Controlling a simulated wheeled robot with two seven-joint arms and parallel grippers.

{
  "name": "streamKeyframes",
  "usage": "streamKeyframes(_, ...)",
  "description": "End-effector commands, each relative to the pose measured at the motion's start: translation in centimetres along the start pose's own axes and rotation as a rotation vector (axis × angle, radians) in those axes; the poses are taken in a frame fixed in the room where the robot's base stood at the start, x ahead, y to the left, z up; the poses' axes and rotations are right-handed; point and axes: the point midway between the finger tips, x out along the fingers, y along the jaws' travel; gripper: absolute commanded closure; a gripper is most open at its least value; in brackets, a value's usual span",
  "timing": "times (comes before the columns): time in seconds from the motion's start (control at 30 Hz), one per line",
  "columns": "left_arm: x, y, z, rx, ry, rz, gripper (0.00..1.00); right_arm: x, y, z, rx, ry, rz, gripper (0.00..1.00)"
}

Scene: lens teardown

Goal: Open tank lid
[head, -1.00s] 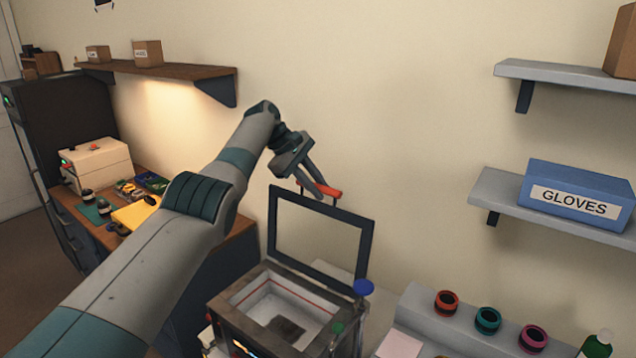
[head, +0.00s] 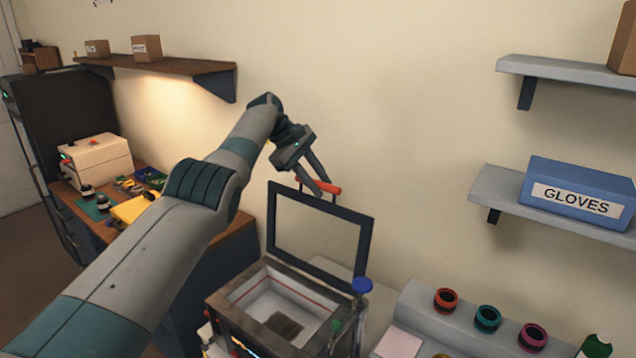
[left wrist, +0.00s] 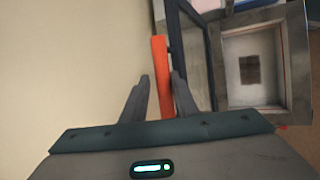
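The tank (head: 225,318) stands at the bottom centre of the head view with its basin open to view. Its dark-framed lid (head: 366,245) stands upright at the back edge. The red lid handle (head: 322,188) is on the lid's top edge. My left gripper (head: 321,188) is at this handle, its fingers apart. In the left wrist view the handle (left wrist: 160,65) runs between the open fingers (left wrist: 160,78), with a gap visible on the left side. The tank basin (left wrist: 250,45) shows at the upper right there. My right gripper is not in view.
A grey stand with coloured rings (head: 487,318) is right of the tank. A blue knob (head: 362,285) is at the tank's right side. Shelves hold a gloves box (head: 575,190) at right and small boxes at left. A workbench (head: 100,225) is behind my left arm.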

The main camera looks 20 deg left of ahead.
Motion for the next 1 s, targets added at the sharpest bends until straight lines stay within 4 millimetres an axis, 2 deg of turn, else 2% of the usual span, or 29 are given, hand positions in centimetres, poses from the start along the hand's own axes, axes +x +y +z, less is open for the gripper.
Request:
streamKeyframes(0.03, 1.0, -0.9, -0.2, -0.008, -0.005, -0.021, 0.65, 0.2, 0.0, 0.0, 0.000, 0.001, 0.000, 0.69)
streamKeyframes(0.1, 0.9, -0.9, -0.2, -0.008, -0.005, -0.021, 0.65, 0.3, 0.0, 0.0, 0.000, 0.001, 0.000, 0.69)
streamKeyframes(0.37, -0.9, -0.9, -0.5, -0.008, -0.002, -0.017, 0.65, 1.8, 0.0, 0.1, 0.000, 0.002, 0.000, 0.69)
streamKeyframes(0.7, -7.8, -0.5, -0.1, -0.004, 0.001, -0.002, 0.65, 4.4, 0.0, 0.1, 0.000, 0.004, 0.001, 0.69)
streamKeyframes(0.83, -10.5, -0.3, 0.1, -0.002, -0.001, -0.001, 0.65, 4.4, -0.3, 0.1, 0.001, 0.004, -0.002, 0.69)
streamKeyframes(1.0, -14.2, -0.1, 0.3, -0.001, 0.000, 0.001, 0.65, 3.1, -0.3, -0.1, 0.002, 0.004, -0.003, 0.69)
